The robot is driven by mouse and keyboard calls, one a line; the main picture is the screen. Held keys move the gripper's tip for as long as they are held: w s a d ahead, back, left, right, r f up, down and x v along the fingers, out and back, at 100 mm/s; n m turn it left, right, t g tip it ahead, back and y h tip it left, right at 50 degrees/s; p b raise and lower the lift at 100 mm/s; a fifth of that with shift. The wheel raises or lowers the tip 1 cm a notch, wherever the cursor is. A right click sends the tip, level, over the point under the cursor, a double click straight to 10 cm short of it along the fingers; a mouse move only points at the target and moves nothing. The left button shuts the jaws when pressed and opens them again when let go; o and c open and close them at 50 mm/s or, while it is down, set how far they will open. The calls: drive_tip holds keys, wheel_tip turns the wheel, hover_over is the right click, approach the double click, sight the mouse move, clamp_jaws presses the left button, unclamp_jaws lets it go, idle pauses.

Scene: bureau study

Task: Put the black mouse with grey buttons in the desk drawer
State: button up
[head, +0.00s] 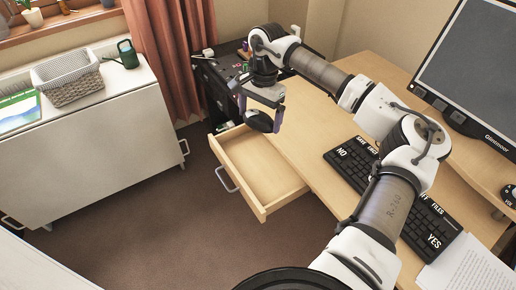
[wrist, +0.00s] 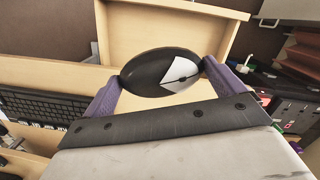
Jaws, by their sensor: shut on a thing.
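The black mouse with grey buttons (wrist: 145,73) is held between the two purple fingers of my gripper (wrist: 160,82) in the wrist view. In the head view the mouse (head: 260,122) shows as a dark oval below my gripper (head: 262,112). The desk drawer (head: 250,172) is pulled open, and its visible floor is bare. My gripper is near the far end of the drawer, above it. In the wrist view part of the drawer (wrist: 185,32) lies beyond the mouse. The height of the mouse above the drawer is hard to tell.
The wooden desk (head: 312,125) carries a black keyboard (head: 350,165), a monitor (head: 475,65) and papers (head: 465,268). A black cabinet with small items (head: 215,80) stands behind the drawer. A white cabinet (head: 90,140) stands at left. The floor before the drawer is clear.

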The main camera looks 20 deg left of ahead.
sight(256, 168)
drive_tip(key=shift+s+a+f, duration=0.1)
drive_tip(key=shift+a+f, duration=0.05)
drive_tip(key=shift+a, duration=0.15)
wheel_tip(256, 168, down, 19)
drive_tip(key=p, duration=0.4)
drive_tip(key=shift+a, duration=0.1)
drive_tip(key=shift+f, duration=0.4)
drive_tip(key=shift+f, duration=0.2)
drive_tip(key=o, duration=0.6)
drive_tip(key=shift+o, duration=0.2)
drive_tip(key=shift+r, duration=0.15)
